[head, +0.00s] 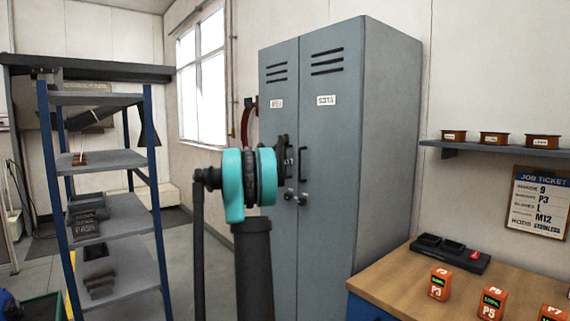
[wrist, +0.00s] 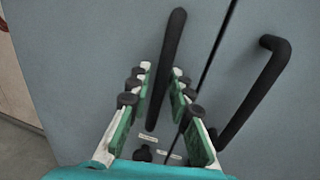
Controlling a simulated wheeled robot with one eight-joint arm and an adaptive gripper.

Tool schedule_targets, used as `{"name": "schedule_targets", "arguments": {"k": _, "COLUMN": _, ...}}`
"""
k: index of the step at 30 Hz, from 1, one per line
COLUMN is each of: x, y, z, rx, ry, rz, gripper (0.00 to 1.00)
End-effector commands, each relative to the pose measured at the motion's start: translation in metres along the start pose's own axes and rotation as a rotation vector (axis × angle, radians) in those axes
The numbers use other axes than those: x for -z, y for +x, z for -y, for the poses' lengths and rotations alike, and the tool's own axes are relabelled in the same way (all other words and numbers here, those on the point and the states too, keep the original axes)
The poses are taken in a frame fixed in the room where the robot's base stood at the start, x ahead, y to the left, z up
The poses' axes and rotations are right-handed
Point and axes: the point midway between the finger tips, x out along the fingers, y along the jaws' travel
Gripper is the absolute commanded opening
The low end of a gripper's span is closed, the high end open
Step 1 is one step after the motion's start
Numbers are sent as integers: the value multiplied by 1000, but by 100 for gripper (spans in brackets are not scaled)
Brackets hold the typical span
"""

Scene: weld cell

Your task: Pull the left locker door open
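The grey two-door locker (head: 390,130) stands upright against the wall. Its left door (head: 279,100) looks shut, flush with the right door (head: 330,200). In the wrist view, the left door's black bar handle (wrist: 170,55) runs up and down between the two fingers of my gripper (wrist: 161,72). The fingers are apart, with a gap visible on each side of the bar. In the head view, my gripper (head: 286,158) is at the left door at handle height and hides most of that handle.
The right door's black handle (wrist: 262,85) is close to the right of my fingers. A wooden bench (head: 400,285) with orange boxes stands at the right. A blue-post shelf rack (head: 110,160) stands at the left. Some floor shows between rack and locker.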

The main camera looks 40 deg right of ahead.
Motion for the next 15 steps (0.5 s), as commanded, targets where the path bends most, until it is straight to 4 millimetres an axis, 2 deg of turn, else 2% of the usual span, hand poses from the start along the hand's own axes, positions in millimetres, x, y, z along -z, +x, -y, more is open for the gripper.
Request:
{"name": "schedule_targets", "arguments": {"k": 8, "x": 0, "y": 1, "z": 0, "rx": 0, "ry": 0, "rz": 0, "gripper": 19}}
{"name": "schedule_targets", "arguments": {"k": 12, "x": 0, "y": 1, "z": 0, "rx": 0, "ry": 0, "rz": 0, "gripper": 1}}
{"name": "schedule_targets", "arguments": {"k": 15, "x": 0, "y": 1, "z": 0, "rx": 0, "ry": 0, "rz": 0, "gripper": 0}}
